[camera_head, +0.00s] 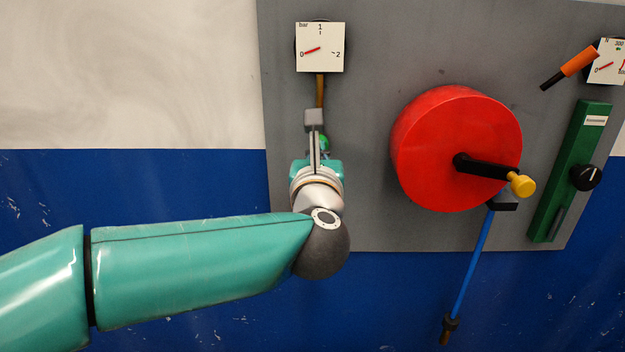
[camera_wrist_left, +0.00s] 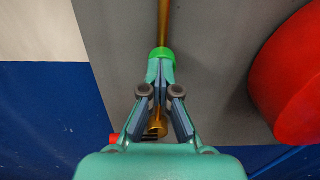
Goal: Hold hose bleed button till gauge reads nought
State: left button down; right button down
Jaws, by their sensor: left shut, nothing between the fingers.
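The white bar gauge (camera_head: 320,47) is at the top of the grey panel in the head view, and its red needle points at or very near 0. A brass hose or pipe (camera_head: 320,90) runs down from it; it also shows in the wrist view (camera_wrist_left: 163,22), with a green collar (camera_wrist_left: 161,54). My left gripper (camera_head: 314,120) is shut and empty in front of this pipe; in the wrist view its fingertips (camera_wrist_left: 160,66) meet at or just in front of the collar. Contact is unclear. A small red part (camera_wrist_left: 116,138) shows left of the fingers. Which part is the bleed button is unclear.
A large red reel (camera_head: 440,145) with a black crank and yellow knob (camera_head: 522,185) stands out to the right. A blue rod (camera_head: 472,265) hangs below it. Farther right are an orange handle (camera_head: 578,61), a second gauge (camera_head: 608,62) and a green strip with a black knob (camera_head: 586,178).

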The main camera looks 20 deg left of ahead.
pick_arm(q)
jog(key=b+v, duration=0.3)
jog(key=v, duration=1)
jog(key=shift+s+b, duration=0.3)
jog(key=shift+b, duration=0.1)
jog(key=shift+d, duration=0.15)
jog(key=shift+f, duration=0.1)
